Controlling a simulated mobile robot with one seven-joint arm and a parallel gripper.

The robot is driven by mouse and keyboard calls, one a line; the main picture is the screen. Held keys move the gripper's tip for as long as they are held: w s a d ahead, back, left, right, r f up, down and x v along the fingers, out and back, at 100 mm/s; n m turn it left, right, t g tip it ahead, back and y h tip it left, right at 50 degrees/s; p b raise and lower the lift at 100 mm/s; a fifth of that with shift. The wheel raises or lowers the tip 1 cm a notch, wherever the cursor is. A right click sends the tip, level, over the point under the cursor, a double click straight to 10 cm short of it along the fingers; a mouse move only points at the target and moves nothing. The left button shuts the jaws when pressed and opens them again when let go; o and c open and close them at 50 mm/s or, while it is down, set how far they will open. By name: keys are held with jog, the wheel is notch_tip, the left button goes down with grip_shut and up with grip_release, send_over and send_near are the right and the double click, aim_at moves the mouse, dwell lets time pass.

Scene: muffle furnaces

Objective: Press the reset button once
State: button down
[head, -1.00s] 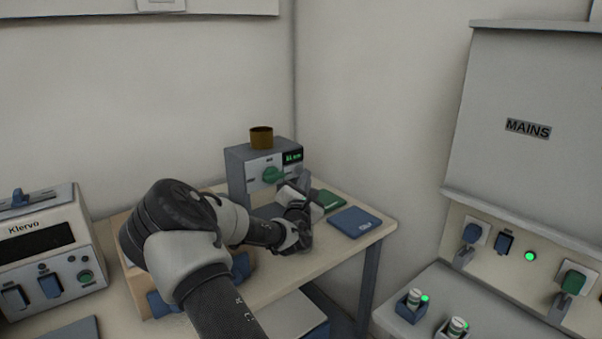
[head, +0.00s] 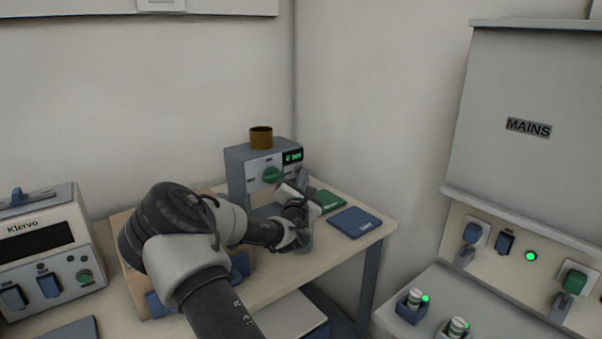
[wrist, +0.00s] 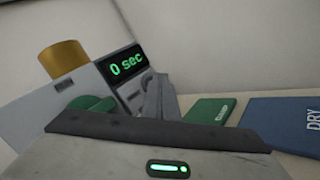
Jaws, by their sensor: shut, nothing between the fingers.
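A grey box-shaped device (head: 237,160) with a pale front, a large green knob (head: 272,174) and a small green display (head: 292,157) stands at the back of the bench. The display (wrist: 126,66) reads "0 sec" in the wrist view. My gripper (head: 303,178) is shut and empty, with its fingertips (wrist: 158,92) at the right part of the device's front, just below the display. A reset button cannot be made out clearly; the fingers cover much of that area. I cannot tell whether the fingertips touch the panel.
A brown cup (head: 261,137) stands on the device. A green pad (head: 328,200) and a blue pad (head: 355,222) lie right of my gripper. A Klervo unit (head: 45,245) is at left. A MAINS panel (head: 530,160) with plugs is at right.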

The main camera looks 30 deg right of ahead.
jog(key=shift+s, duration=0.85)
jog(key=shift+s+d, duration=0.15)
jog(key=shift+s, duration=1.1)
jog(key=shift+s+d, duration=0.1)
jog(key=shift+s, duration=1.15)
